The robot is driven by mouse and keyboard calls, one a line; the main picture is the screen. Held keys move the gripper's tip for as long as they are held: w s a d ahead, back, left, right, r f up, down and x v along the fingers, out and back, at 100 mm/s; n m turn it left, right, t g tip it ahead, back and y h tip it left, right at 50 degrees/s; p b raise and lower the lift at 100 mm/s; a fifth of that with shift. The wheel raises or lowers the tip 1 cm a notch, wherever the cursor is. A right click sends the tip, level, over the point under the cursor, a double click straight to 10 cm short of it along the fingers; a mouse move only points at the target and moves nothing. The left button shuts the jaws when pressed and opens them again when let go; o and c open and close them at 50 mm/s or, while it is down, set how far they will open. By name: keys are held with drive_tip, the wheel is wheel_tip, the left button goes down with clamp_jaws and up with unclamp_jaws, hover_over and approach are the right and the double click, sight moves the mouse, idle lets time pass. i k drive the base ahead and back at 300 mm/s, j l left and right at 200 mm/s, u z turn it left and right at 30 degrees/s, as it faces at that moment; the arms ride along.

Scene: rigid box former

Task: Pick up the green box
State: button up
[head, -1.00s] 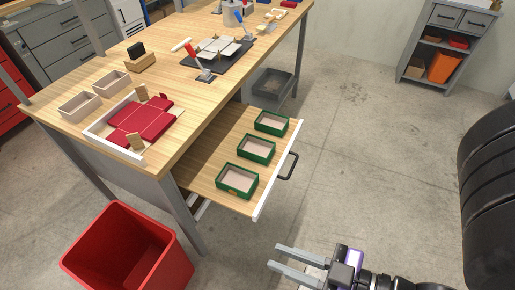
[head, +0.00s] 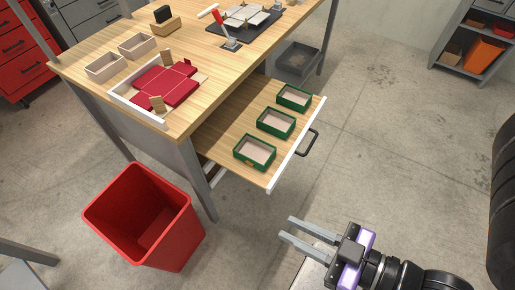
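Three green boxes with pale insides stand in a row on the open wooden drawer (head: 225,132) under the workbench. The near green box (head: 255,152) shows a small tan mark on its front. The middle green box (head: 276,123) and the far green box (head: 294,97) stand behind it, apart from each other. My gripper (head: 285,228) is at the lower middle right, in front of the drawer and clear of it. Its two grey fingers are spread, with nothing between them.
The drawer's white front edge and black handle (head: 308,143) face my gripper. A red bin (head: 150,215) stands on the floor left of the drawer. The workbench (head: 205,75) holds a red folded blank (head: 168,85) and pale boxes.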

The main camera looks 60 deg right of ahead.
sight(250, 150)
drive_tip(key=l+u, duration=0.1)
drive_tip(key=u, duration=0.35)
drive_tip(key=l+u, duration=0.35)
drive_tip(key=l, duration=0.15)
drive_tip(key=k+l+u, duration=0.15)
drive_tip(key=l+u, duration=0.15)
drive_tip(key=l, duration=0.15)
drive_tip(key=k+l, duration=0.1)
drive_tip(key=l, duration=0.25)
drive_tip(key=k+l, duration=0.15)
drive_tip(key=l, duration=0.25)
drive_tip(key=k+l+u, duration=0.1)
drive_tip(key=l, duration=0.25)
